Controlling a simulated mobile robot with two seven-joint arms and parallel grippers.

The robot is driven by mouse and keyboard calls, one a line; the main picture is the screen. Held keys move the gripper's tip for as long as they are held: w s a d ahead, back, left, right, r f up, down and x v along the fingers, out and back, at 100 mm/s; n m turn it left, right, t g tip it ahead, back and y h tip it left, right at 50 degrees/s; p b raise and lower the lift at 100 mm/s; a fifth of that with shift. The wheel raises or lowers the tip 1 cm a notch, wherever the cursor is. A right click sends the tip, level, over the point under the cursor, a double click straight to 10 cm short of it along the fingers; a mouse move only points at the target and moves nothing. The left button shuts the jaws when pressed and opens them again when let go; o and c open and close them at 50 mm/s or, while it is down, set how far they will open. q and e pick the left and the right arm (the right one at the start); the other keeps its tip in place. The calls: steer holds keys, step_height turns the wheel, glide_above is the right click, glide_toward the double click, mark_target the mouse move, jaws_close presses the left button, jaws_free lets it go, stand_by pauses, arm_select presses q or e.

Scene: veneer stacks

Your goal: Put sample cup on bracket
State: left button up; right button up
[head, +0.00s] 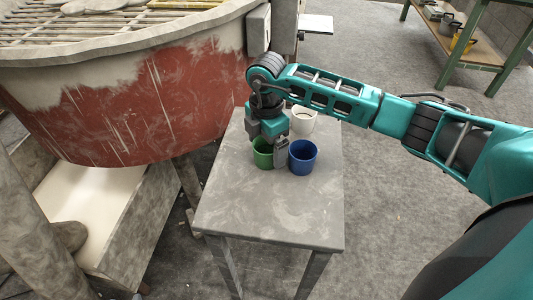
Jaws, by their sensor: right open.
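Three cups stand upright on a small grey table: a green cup (263,154), a blue cup (302,158) and a white cup (303,121). The frame does not show which one is the sample cup. My right gripper (271,150) points down at the green cup, open. One finger shows between the green and blue cups; the other is hard to make out. The gripper hides part of the green cup's rim. A pale flat plate (316,23), possibly the bracket, juts out beside the big drum at the top. My left gripper is not in view.
The grey table (270,215) is bare in front of the cups. A large red and grey drum (150,95) with slats on top stands close at the left, above a pale chute (95,205). A green-framed bench (470,45) with containers stands at the far right.

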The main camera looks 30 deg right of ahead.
steer(key=shift+c, duration=0.2)
steer(key=c, duration=1)
steer(key=shift+c, duration=0.2)
steer(key=shift+r, duration=0.15)
